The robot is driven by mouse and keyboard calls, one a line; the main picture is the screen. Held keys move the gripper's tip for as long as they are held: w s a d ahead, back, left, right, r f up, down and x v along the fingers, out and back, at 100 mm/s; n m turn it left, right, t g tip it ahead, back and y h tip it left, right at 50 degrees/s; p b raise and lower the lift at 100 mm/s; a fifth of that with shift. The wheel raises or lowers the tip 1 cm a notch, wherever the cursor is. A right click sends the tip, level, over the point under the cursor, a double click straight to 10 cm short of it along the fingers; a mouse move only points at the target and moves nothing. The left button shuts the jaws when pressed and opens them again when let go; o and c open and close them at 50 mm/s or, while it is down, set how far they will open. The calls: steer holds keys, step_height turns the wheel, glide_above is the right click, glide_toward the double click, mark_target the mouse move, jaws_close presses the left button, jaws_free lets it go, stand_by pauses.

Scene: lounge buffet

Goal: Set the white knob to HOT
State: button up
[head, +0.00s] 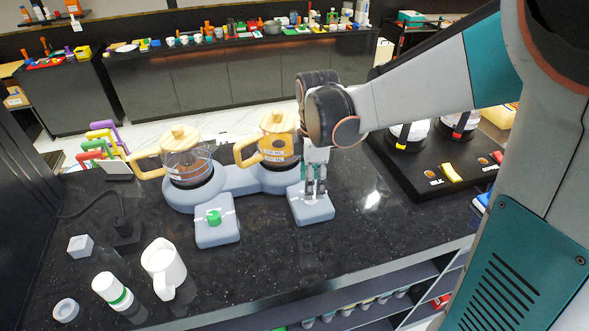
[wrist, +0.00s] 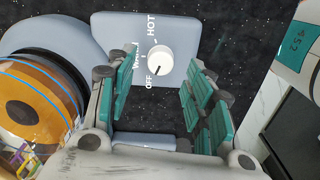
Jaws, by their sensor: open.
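The white knob (wrist: 159,60) is round and sits on a grey-blue control plate with the printed words OFF, WARM and HOT. A small dark mark on its face appears to lie toward the OFF side. In the head view the plate (head: 313,210) shows, but my gripper hides the knob. My gripper (head: 316,188) points down over the plate. In the wrist view my gripper (wrist: 160,72) is open, with its teal-padded fingers on either side of the knob and visible gaps between. The exact height above the knob is unclear.
A second plate with a green knob (head: 214,217) stands to the left. Two glass coffee pots with wooden lids (head: 186,168) (head: 277,150) stand on the warmer behind. A white pitcher (head: 164,268) and a white bottle (head: 112,291) stand front left. A black dispenser tray (head: 437,178) is right.

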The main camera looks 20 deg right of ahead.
steer(key=shift+f, duration=1.75)
steer(key=c, duration=1.1)
